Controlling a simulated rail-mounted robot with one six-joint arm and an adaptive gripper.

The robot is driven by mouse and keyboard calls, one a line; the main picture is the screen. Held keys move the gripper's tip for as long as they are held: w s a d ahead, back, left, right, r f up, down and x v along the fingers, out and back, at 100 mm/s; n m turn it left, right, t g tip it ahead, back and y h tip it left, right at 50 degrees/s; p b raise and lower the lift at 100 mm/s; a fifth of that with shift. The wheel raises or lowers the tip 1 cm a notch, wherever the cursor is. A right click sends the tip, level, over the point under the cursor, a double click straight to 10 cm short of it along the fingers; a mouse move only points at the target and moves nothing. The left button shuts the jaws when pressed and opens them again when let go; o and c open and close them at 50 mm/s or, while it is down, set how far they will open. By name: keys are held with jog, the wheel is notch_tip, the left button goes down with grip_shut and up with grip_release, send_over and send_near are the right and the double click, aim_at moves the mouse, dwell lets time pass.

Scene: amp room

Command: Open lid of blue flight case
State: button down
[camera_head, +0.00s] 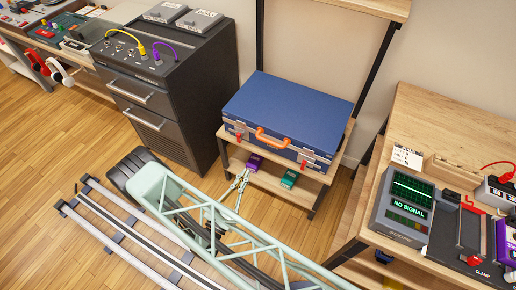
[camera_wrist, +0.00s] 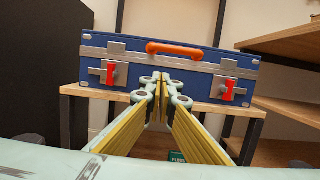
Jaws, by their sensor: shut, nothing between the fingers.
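The blue flight case (camera_head: 288,106) lies flat with its lid shut on a small wooden shelf unit. Its front also shows in the wrist view (camera_wrist: 203,86), with an orange handle (camera_wrist: 174,50) in the middle. A red latch sits at the left (camera_wrist: 109,72) and another at the right (camera_wrist: 229,90). I cannot tell whether the latches are fastened. My gripper (camera_head: 242,178) is in front of the case and below its front edge, apart from it. In the wrist view its fingers (camera_wrist: 162,88) come together with nothing between them, hiding part of the case's lower front.
The wooden shelf unit (camera_head: 226,134) has a purple box (camera_head: 254,161) and a green box (camera_head: 290,178) on its lower shelf. A dark cabinet (camera_head: 190,105) stands left. A wooden bench (camera_head: 440,115) with a "NO SIGNAL" device (camera_head: 408,205) stands right. Uprights rise behind the case.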

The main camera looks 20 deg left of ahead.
jog(key=shift+w, duration=0.1)
dwell(0.3)
jog(key=r+b+x, duration=0.2)
jog(key=r+x, duration=0.1)
jog(key=x, duration=0.9)
dwell(0.7)
jog(key=shift+r, duration=0.3)
dwell(0.3)
jog(key=shift+r+g+p, duration=0.4)
jog(key=shift+r+p, duration=0.2)
